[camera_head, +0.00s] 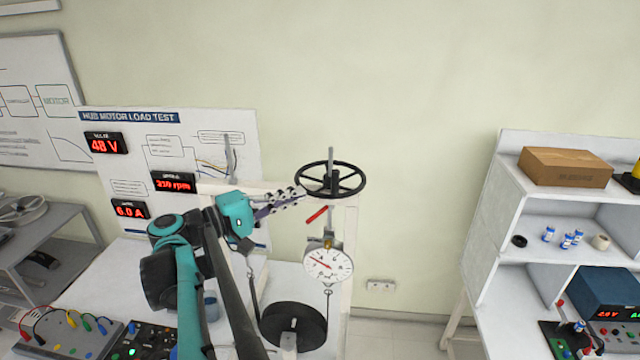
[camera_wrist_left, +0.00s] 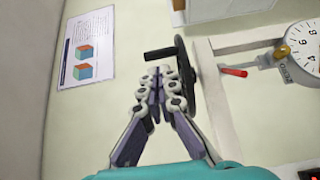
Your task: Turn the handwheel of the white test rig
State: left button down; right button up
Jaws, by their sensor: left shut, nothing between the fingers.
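The black spoked handwheel (camera_head: 331,182) sits on top of the white test rig frame (camera_head: 345,275). My left gripper (camera_head: 301,192) reaches in from the left, fingers shut and empty, tips at the wheel's near-left rim. In the left wrist view the shut fingers (camera_wrist_left: 160,75) lie beside the wheel (camera_wrist_left: 187,75), seen nearly edge-on, with a black bar (camera_wrist_left: 160,53) sticking out from it just beyond the tips. Whether the tips touch the wheel I cannot tell. My right gripper is out of view.
A round dial gauge (camera_head: 328,264) and a red piece (camera_head: 317,214) hang below the wheel, above a black drum (camera_head: 293,326). A display board (camera_head: 105,180) stands behind my left arm. A white shelf unit (camera_head: 510,165) is at right. The wall space right of the wheel is clear.

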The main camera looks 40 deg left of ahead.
aim_at(333, 183)
pick_arm(q)
jog(key=p+x, duration=0.1)
jog(key=x, duration=0.5)
jog(key=shift+w+d, duration=0.1)
jog(key=shift+w, duration=0.25)
jog(key=shift+w+d, duration=0.3)
jog(key=shift+w, duration=0.15)
